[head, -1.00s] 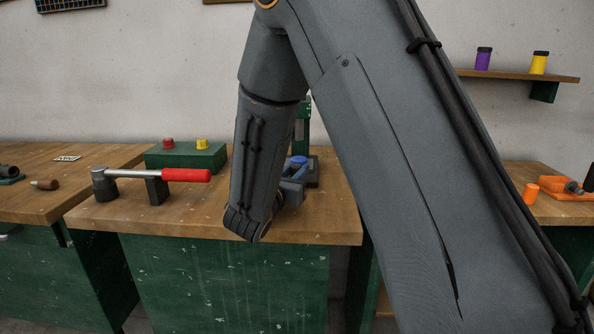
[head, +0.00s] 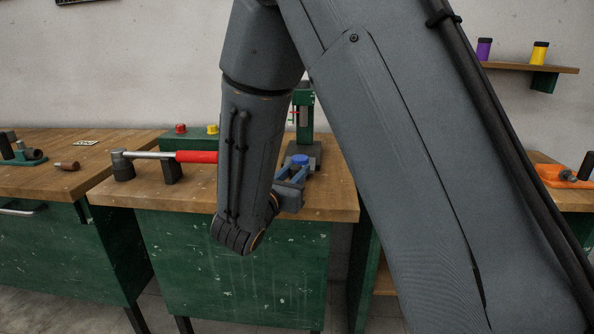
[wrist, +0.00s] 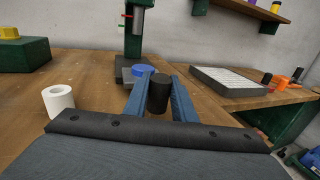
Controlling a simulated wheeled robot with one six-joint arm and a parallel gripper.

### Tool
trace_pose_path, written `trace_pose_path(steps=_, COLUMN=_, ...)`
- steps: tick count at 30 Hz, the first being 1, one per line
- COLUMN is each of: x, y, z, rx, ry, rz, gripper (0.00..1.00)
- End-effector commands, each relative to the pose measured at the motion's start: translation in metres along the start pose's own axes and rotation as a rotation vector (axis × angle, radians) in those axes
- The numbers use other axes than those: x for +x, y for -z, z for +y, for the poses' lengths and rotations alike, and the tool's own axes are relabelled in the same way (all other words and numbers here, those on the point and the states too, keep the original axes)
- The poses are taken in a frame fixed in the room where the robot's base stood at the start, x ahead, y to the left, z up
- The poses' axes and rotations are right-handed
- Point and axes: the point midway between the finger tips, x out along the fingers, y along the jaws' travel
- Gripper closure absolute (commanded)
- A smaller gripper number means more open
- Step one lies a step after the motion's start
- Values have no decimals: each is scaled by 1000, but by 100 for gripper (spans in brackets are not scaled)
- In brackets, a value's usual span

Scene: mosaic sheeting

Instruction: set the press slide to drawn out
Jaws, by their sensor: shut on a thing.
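The green press (head: 305,112) stands at the back right of the wooden bench on a dark grey base (head: 318,152). It also shows in the wrist view (wrist: 133,38). A blue disc (head: 299,159), which seems to sit on the press slide, lies at the near side of the base; it shows in the wrist view too (wrist: 143,70). My gripper (head: 288,180) is on the near side of the disc. In the wrist view its blue fingers (wrist: 158,98) are shut on a black upright knob (wrist: 158,92), apparently the slide's handle. The slide's body is mostly hidden.
A lever with a red grip (head: 196,157) and a green button box (head: 178,142) are on the bench's left. A white ring (wrist: 58,100) stands left of my gripper. A grey tray (wrist: 228,82) lies to the right. The bench's front edge is close.

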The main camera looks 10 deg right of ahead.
Motion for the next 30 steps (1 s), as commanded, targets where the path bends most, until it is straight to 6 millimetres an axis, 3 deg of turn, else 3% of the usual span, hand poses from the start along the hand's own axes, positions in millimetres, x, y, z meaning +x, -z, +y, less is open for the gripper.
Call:
trace_pose_path(steps=3, x=-3, y=2, z=-1, rx=-4, ry=-1, rz=3, gripper=100)
trace_pose_path(steps=4, x=-3, y=2, z=-1, rx=-4, ry=-1, rz=3, gripper=71)
trace_pose_path(steps=7, x=-2, y=2, z=-2, rx=-4, ry=0, rz=3, gripper=57)
trace_pose_path(steps=17, x=-3, y=1, z=-2, rx=-3, ry=2, rz=2, gripper=57)
trace_pose_path(steps=30, x=-67, y=2, z=0, rx=-4, ry=-2, rz=2, gripper=57)
